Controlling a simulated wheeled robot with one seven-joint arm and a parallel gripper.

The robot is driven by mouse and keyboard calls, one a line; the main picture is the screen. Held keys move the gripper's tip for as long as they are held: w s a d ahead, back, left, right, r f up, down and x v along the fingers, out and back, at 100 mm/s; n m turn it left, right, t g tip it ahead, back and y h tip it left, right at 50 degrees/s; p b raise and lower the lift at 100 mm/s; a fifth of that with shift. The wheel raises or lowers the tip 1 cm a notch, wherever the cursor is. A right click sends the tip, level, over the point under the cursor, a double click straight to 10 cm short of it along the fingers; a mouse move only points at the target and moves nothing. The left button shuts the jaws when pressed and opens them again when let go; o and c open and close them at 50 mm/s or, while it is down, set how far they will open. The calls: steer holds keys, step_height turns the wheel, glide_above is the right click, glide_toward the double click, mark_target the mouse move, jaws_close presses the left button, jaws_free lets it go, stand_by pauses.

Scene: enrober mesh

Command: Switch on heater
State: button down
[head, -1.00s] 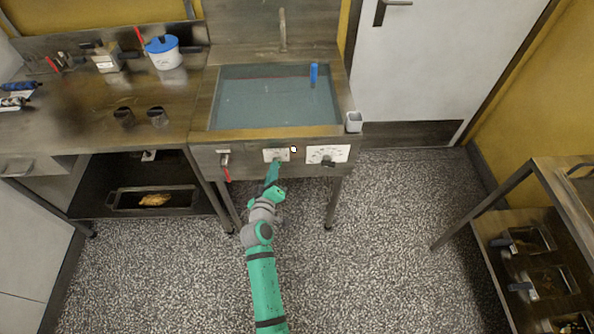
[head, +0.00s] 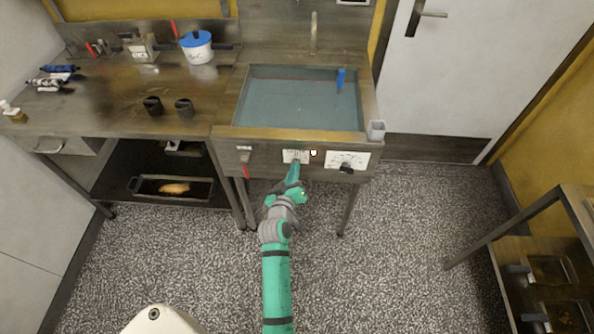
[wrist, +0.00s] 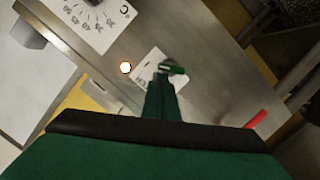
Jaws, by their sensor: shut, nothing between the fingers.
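The heater is a water-filled metal basin (head: 300,104) with a front panel (head: 270,146). On the panel is a white switch plate (head: 289,155), also in the wrist view (wrist: 144,78). A small lamp (head: 313,153) beside it looks bright white, with an orange rim in the wrist view (wrist: 125,67). To its right is a dial plate (head: 358,158) with a dark knob (head: 346,169). My gripper (head: 296,166) is shut and empty, its tip at the switch plate and covering part of it. A green piece (wrist: 174,69) shows at the tip; I cannot tell whether it is switch or finger.
A red-handled valve (head: 245,168) hangs left of the switch plate. A blue object (head: 341,78) stands in the basin, and a light cup (head: 377,130) is at its right corner. A worktable (head: 130,115) adjoins on the left.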

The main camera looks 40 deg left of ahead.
steer(key=s+d+r, duration=0.2)
steer(key=s+r, duration=0.3)
steer(key=s, duration=0.5)
steer(key=shift+d+r, duration=0.25)
steer(key=shift+r, duration=0.05)
steer(key=shift+f, duration=0.1)
stand_by(0.6)
steer(key=s+d+f+m+h, duration=0.1)
steer(key=s+d+f+m, duration=0.2)
steer(key=s+d, duration=0.45)
steer(key=s+d+f+m+h, duration=0.1)
steer(key=s+d+f+m, duration=0.2)
steer(key=d, duration=0.7)
steer(key=s+d+r+m+t+h, duration=0.1)
steer(key=s+d+r+m+h, duration=0.3)
steer(key=s+d, duration=1.1)
step_height(320, 180, up, 4)
steer(key=shift+s+d+m, duration=0.4)
steer(key=shift+d+m, duration=0.1)
steer(key=shift+m, duration=0.5)
